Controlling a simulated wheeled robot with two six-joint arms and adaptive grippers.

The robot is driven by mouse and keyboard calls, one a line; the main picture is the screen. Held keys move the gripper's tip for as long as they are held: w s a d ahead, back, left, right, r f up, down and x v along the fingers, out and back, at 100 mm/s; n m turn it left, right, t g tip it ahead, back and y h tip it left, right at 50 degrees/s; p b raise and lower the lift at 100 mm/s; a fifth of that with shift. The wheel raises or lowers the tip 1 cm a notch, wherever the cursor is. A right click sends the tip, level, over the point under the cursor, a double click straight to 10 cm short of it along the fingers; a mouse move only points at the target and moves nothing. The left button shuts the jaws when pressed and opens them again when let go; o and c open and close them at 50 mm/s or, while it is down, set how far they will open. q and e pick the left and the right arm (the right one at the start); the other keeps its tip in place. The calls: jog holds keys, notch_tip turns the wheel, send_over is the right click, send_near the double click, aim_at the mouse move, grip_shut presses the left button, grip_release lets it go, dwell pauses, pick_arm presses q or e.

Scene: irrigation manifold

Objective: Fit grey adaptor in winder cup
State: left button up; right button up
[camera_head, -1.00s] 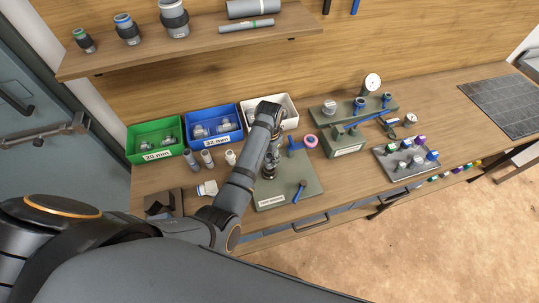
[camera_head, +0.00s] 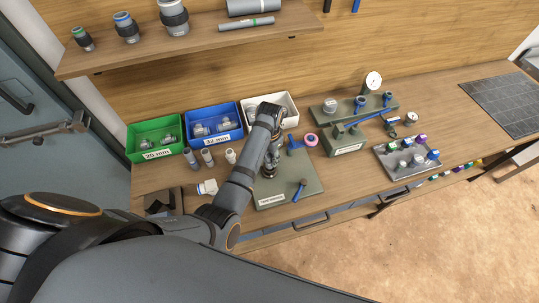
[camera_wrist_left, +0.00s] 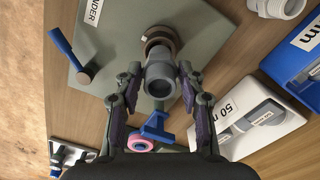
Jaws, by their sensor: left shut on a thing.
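My left gripper (camera_wrist_left: 159,92) is shut on the grey adaptor (camera_wrist_left: 159,72), one finger on each side, its open end toward the wrist camera. The adaptor's far end meets the dark, copper-rimmed winder cup (camera_wrist_left: 158,37); I cannot tell how deep it sits. The cup stands on the grey-green winder plate (camera_wrist_left: 205,30), which also shows in the head view (camera_head: 308,170). There the left gripper (camera_head: 269,168) points down over the plate, and the arm hides much of the adaptor and cup. A blue-handled crank (camera_wrist_left: 68,55) is beside the cup. My right gripper is out of view.
A blue clamp (camera_wrist_left: 155,127) and a pink tape roll (camera_wrist_left: 139,145) are near the plate's edge. Green (camera_head: 153,155), blue (camera_head: 236,137) and white (camera_head: 290,106) bins stand behind. Small fittings stand left of the plate. A test stand (camera_head: 345,147) is to the right.

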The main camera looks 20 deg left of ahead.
pick_arm(q)
jog(key=shift+f, duration=0.3)
dwell(0.7)
jog(key=shift+f, duration=0.25)
jog(key=shift+f, duration=0.15)
dwell(0.4)
jog(key=shift+f, duration=0.45)
jog(key=shift+f, duration=0.5)
dwell(0.7)
jog(key=o, duration=1.2)
jog(key=shift+o, duration=0.2)
